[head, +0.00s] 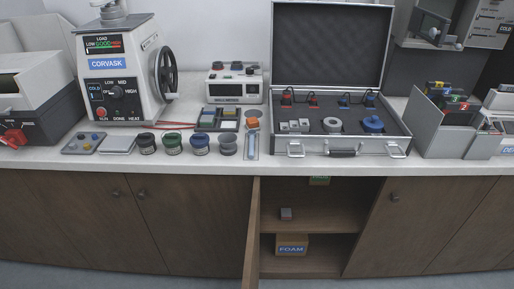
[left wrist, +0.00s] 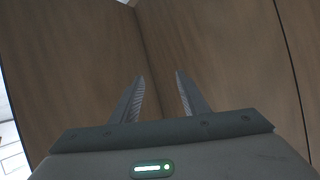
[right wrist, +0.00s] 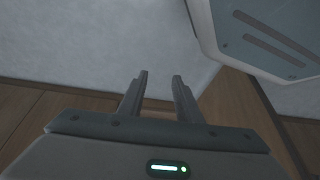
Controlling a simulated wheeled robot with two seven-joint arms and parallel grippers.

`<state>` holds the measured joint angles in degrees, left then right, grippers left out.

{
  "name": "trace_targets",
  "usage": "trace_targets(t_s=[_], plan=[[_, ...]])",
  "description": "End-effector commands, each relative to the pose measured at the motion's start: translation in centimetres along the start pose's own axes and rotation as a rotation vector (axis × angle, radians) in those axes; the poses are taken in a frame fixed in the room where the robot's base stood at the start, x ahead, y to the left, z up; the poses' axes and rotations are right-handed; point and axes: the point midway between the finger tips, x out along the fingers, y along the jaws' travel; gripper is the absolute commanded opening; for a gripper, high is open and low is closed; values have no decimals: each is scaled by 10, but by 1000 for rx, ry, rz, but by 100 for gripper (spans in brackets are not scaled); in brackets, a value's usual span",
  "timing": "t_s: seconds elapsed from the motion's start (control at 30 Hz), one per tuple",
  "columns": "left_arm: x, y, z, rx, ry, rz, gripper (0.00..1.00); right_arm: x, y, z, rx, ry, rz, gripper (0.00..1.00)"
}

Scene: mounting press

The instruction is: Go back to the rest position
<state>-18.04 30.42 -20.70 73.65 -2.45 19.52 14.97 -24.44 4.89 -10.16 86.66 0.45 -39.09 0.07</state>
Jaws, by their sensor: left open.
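My left gripper (left wrist: 160,75) shows in the left wrist view. Its two fingers are apart with nothing between them, and brown wooden panels (left wrist: 215,50) lie beyond the tips. My right gripper (right wrist: 160,74) shows in the right wrist view, with its fingers also apart and empty. It faces the grey floor (right wrist: 110,40) and a strip of wooden cabinet front (right wrist: 50,112). Neither gripper nor arm appears in the head view.
The counter (head: 60,158) holds a mounting press (head: 122,75), several jars, an open foam-lined case (head: 340,150) and grey bins.

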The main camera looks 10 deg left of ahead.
Motion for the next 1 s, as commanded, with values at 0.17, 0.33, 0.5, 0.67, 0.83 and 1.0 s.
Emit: trace_targets(t_s=[0.17,0.33,0.5,0.67,0.83,1.0], plan=[[8,44,36,-81,-177,-78,41,5,-3,4,-2,24,-3,31],[7,97,69,-161,-363,-111,41,11,-5,8,-4,49,-6,31],[-1,154,92,-234,-531,-105,41,16,-7,13,-6,71,-9,31],[-8,189,103,-276,-628,-86,41,19,-8,16,-7,85,-10,31],[-11,201,107,-290,-663,-78,41,20,-8,16,-7,90,-11,31],[-11,201,108,-289,-663,-78,41,20,-8,16,-7,90,-11,31]])
